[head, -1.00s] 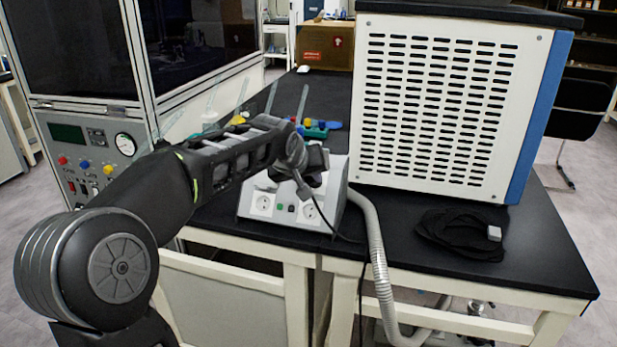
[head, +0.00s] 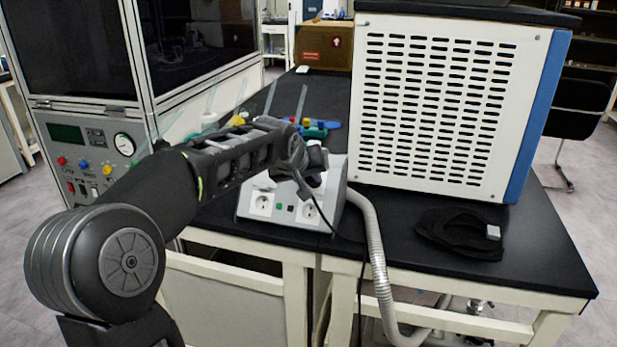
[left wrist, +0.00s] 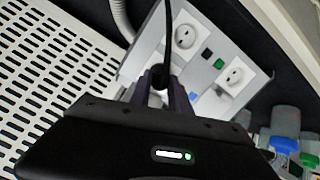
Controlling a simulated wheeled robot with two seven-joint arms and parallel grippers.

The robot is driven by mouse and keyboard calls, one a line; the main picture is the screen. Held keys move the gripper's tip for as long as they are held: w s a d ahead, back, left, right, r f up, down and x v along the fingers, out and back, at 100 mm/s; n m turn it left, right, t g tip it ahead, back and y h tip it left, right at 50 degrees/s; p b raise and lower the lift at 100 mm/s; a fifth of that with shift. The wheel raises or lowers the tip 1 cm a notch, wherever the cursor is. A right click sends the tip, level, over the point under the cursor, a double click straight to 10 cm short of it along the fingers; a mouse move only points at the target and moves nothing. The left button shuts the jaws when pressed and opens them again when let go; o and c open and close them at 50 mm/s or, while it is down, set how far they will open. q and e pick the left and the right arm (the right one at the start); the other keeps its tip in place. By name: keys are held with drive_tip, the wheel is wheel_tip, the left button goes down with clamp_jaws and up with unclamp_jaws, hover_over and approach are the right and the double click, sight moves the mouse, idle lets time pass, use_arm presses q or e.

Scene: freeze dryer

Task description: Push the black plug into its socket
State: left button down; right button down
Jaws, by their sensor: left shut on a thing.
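My left gripper (head: 314,176) is shut on the black plug (left wrist: 158,78), which is mostly hidden between the dark fingers in the left wrist view. A black cable (left wrist: 168,30) runs from the plug; in the head view it hangs down past the box. The grey socket box (head: 243,207) stands on the bench below and behind the gripper. Its front has two round white sockets, a left one (head: 263,204) and a right one (head: 310,213), both visibly empty. The gripper is just above the right socket; I cannot tell the gap. My right gripper is not in view.
A large white vented machine (head: 440,110) stands right of the box. A grey corrugated hose (head: 376,255) curves down beside it. A black coiled cable (head: 455,233) lies on the bench (head: 540,265) at right. Coloured-capped items (head: 315,128) stand behind my arm.

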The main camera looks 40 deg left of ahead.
use_arm(q)
drive_tip(key=shift+w+f, duration=0.1)
drive_tip(key=shift+f, duration=0.1)
drive_tip(key=c, duration=1.1)
unclamp_jaws()
drive_tip(key=shift+c, duration=0.2)
drive_tip(key=shift+r, duration=0.15)
drive_tip(key=shift+s+f+v, duration=0.1)
drive_tip(key=shift+f+v, duration=0.05)
drive_tip(key=shift+v, duration=1.3)
drive_tip(key=shift+s+f+v, duration=0.1)
drive_tip(key=shift+v, duration=1.35)
drive_tip(key=shift+d, duration=0.15)
